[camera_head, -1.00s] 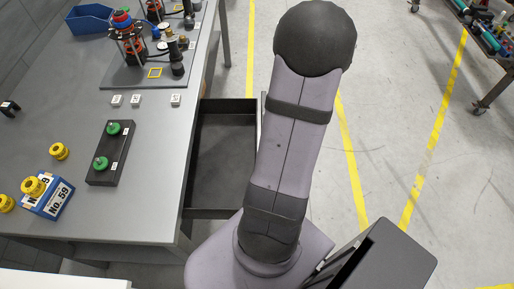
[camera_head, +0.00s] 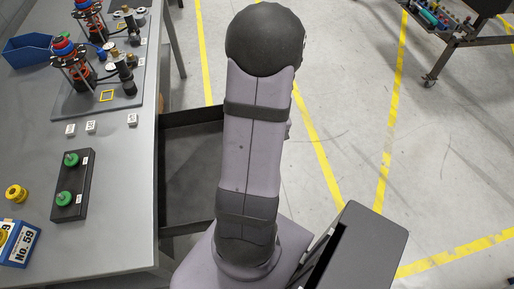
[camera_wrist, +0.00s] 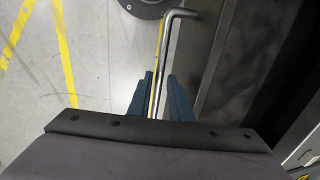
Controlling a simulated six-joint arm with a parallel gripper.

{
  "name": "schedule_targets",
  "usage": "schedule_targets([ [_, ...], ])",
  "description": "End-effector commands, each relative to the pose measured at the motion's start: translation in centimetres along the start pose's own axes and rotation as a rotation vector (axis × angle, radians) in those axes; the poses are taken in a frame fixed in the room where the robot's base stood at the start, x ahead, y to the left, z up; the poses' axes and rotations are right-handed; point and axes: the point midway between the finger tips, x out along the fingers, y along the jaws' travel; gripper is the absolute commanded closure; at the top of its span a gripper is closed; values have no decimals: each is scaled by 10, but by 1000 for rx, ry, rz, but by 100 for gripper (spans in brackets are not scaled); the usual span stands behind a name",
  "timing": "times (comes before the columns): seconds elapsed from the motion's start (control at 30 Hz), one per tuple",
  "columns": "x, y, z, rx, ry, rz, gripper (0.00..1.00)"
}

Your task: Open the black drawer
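The black drawer (camera_head: 190,178) stands pulled out from under the grey table in the head view. Its inside is visible and looks empty; its right end is hidden behind my arm. In the wrist view, the drawer's metal bar handle (camera_wrist: 176,48) has a bent end at the top and runs down between the two dark blue fingers of my gripper (camera_wrist: 160,82). My gripper is hidden in the head view.
The floor to the right is clear, with yellow lines; a wheeled cart (camera_head: 455,30) stands far right.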

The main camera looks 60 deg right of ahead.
Motion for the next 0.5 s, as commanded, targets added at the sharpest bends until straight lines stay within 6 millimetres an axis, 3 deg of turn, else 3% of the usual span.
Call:
schedule_targets([
  [0.17, -10, 0, -1, 0, 4, 1, 82],
  [0.5, -55, 1, -1, 0, 5, 2, 82],
])
